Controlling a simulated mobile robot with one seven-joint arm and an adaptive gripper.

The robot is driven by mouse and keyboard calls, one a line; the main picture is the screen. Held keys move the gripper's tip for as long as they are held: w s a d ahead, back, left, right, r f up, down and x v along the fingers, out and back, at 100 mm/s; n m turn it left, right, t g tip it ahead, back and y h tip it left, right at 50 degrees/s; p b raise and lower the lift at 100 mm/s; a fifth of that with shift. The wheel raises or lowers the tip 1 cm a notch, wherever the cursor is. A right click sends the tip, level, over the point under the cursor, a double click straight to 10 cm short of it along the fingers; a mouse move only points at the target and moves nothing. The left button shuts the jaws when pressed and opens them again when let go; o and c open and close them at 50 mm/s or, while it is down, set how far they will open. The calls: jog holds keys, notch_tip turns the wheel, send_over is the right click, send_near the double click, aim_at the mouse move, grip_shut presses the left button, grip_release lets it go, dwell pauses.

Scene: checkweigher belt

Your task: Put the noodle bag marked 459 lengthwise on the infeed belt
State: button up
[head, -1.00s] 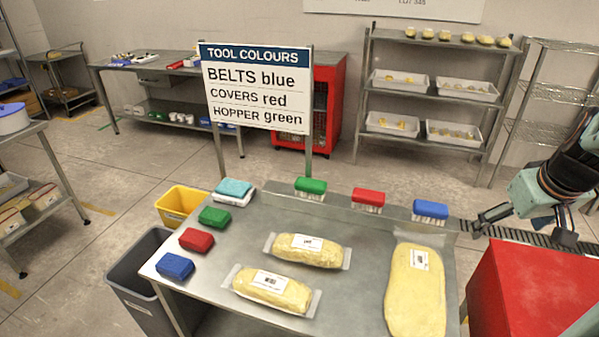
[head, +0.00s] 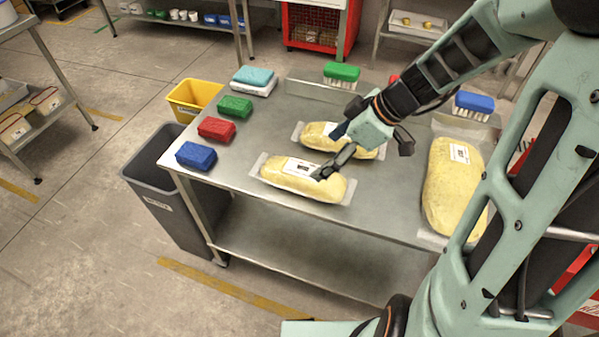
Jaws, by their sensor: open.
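Two clear-ended noodle bags with white labels lie on the steel table, a front bag (head: 275,172) and a back bag (head: 313,135). A larger, plumper noodle bag (head: 452,195) lies at the table's right end. The label print is too small to read, so I cannot tell which bag is marked 459. My gripper (head: 331,153) is open and empty, over the two smaller bags. One finger overlaps the front bag's label and the other covers part of the back bag; contact cannot be told. The infeed belt is not clearly visible.
The steel table (head: 380,225) also bears blue (head: 196,155), red (head: 216,128) and green (head: 235,107) blocks at its left edge. Brushes, green (head: 341,73) and blue (head: 474,103), stand at the back. A grey bin (head: 150,170) and yellow bin (head: 195,95) stand at left.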

aim_at(308, 170)
jog(key=x, duration=0.5)
jog(key=shift+a+f, duration=0.15)
jog(key=x, duration=0.4)
jog(key=shift+s+f, duration=0.15)
jog(key=shift+s, duration=0.25)
jog(key=shift+w+a+f, duration=0.15)
jog(key=shift+a+f, duration=0.2)
jog(key=shift+f, duration=0.15)
jog(key=c, duration=1.7)
jog(key=shift+r, duration=0.15)
